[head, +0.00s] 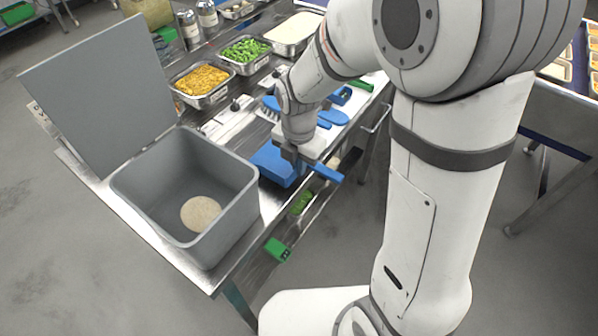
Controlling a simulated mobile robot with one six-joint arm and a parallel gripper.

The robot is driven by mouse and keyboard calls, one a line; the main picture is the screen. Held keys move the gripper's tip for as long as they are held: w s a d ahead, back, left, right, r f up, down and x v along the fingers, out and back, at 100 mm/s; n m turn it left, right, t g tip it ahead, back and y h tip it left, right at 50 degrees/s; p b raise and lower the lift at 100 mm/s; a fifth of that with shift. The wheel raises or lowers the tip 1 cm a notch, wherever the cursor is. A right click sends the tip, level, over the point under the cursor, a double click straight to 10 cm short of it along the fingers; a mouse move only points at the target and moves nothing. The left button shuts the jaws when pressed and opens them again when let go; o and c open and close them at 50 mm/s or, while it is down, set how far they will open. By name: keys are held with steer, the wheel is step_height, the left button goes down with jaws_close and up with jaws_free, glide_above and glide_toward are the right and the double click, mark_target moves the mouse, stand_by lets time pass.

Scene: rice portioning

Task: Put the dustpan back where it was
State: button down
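The blue dustpan (274,165) is at the front edge of the steel table, right of the grey bin. Its pan shows left of my gripper (297,155), and its blue handle (328,173) sticks out past the gripper to the lower right. My gripper points down over the place where the pan meets the handle. Its fingertips are mostly hidden, so I cannot tell whether they are closed on the handle. I also cannot tell whether the dustpan touches the table.
A grey bin (236,205) with its lid (100,90) raised holds a pale round patch of rice (200,214). A blue brush (268,112) and a blue paddle-shaped tool (334,117) lie behind my gripper. Trays of corn (201,79) and green vegetables (244,50) stand farther back.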

steer(key=shift+f, duration=1.7)
steer(key=shift+f, duration=0.15)
steer(key=c, duration=1.6)
jaws_free()
steer(key=shift+c, duration=0.2)
